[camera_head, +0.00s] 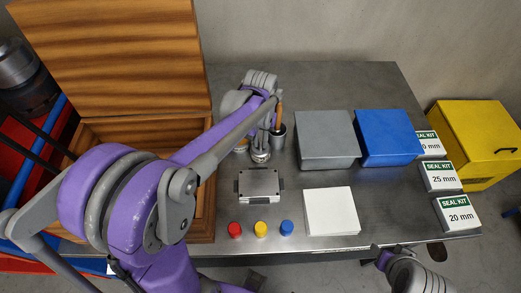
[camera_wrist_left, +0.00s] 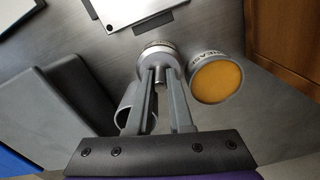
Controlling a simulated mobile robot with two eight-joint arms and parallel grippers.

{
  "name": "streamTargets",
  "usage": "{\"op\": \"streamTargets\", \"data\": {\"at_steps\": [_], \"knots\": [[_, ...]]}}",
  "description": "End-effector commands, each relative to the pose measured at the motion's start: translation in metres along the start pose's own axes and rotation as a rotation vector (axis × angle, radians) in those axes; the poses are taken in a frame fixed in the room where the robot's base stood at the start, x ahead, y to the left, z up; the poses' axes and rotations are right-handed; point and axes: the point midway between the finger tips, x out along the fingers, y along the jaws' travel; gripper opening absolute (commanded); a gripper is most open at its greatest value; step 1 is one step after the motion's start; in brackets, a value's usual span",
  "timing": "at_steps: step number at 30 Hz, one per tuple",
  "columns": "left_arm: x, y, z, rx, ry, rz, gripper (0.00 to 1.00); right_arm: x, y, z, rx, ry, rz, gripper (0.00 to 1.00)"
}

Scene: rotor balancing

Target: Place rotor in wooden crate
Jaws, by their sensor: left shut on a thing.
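The wooden crate (camera_head: 200,225) stands at the left of the metal table with its lid (camera_head: 115,50) raised; my left arm hides much of its opening. My left gripper (camera_head: 264,138) is over the table, right of the crate. In the left wrist view, my left gripper (camera_wrist_left: 162,85) is shut on the shaft of the metal rotor (camera_wrist_left: 158,48). The rotor (camera_head: 260,155) shows below the fingers in the head view; whether it touches the table is unclear. My right gripper (camera_head: 382,252) is at the lower right, near the table's front edge, its jaws unclear.
A grease tin (camera_wrist_left: 215,77) and a metal cup (camera_head: 278,137) stand close to the rotor. A metal plate device (camera_head: 258,186), white pad (camera_head: 331,211) and red (camera_head: 235,229), yellow (camera_head: 260,228) and blue (camera_head: 286,227) caps lie in front. Grey (camera_head: 325,140) and blue (camera_head: 388,138) boxes stand right.

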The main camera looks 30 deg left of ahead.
Motion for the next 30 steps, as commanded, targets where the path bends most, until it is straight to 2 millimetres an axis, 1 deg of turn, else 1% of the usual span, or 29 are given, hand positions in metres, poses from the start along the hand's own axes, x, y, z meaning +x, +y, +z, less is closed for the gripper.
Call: {"op": "streamTargets", "data": {"at_steps": [25,30], "knots": [[-0.0013,-0.0001,0.0,0.0,0.0,0.0,0.0,-0.0002,0.0,-0.0002,0.0,0.0,0.0,0.49],[-0.0089,0.0,-0.0003,0.0,0.0,0.0,0.0,-0.0008,0.0,-0.0008,0.0,0.001,0.0,0.49]]}}
